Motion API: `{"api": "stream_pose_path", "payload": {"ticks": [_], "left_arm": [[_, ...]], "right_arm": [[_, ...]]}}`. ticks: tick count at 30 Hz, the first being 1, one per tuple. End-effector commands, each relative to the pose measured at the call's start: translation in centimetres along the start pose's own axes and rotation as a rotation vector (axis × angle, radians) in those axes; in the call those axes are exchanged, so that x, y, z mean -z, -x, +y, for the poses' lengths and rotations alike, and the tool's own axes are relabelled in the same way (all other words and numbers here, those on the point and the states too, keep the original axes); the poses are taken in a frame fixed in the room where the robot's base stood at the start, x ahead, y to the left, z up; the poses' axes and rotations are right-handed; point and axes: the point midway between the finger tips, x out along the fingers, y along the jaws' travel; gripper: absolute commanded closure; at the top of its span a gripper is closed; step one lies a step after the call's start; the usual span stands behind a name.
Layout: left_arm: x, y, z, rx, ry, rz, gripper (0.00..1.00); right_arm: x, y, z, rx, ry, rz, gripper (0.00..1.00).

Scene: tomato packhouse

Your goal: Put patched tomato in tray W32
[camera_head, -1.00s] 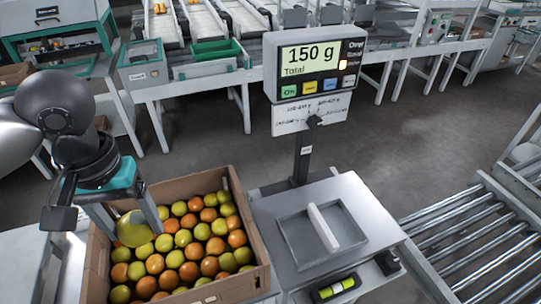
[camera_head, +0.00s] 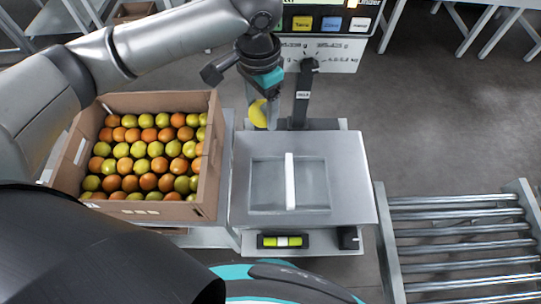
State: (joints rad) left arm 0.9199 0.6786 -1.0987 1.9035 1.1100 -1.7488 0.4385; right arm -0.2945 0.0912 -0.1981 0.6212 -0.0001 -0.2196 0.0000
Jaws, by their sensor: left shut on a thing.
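My left gripper (camera_head: 263,116) points down at the back left edge of the weighing scale and is shut on a yellow tomato (camera_head: 257,113). The tomato is held up between the fingers, and one finger partly hides it. I cannot make out a patch on it. The scale's steel platform (camera_head: 345,175) lies in front and to the right of the gripper. It bears a shallow square pan with a pale bar (camera_head: 290,181) across its middle. No tray marked W32 can be read. My right gripper is not in view.
A cardboard box (camera_head: 211,170) full of orange and yellow-green tomatoes stands left of the scale. The scale's display post (camera_head: 301,98) rises close beside my left gripper. A roller conveyor (camera_head: 455,230) is at the right, with open floor behind it.

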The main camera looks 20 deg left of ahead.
Motion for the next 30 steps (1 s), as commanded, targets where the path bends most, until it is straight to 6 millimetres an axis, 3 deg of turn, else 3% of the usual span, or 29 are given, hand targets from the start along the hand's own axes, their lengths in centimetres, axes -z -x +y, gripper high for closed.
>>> {"api": "stream_pose_path", "payload": {"ticks": [8, 18, 24, 30], "left_arm": [[1.0, -5.7, 0.9, -0.007, -0.429, -0.003, 0.54], [-0.3, -12.7, 2.8, -0.006, -0.952, -0.002, 0.54], [-1.2, -15.1, 3.6, -0.002, -1.149, 0.0, 0.54], [-1.6, -16.0, 3.8, 0.001, -1.21, 0.001, 0.54]], "right_arm": [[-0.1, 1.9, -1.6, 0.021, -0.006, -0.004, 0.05], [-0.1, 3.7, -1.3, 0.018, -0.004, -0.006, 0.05], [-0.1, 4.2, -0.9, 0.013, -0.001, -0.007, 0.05], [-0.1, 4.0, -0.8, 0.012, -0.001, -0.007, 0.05]]}}
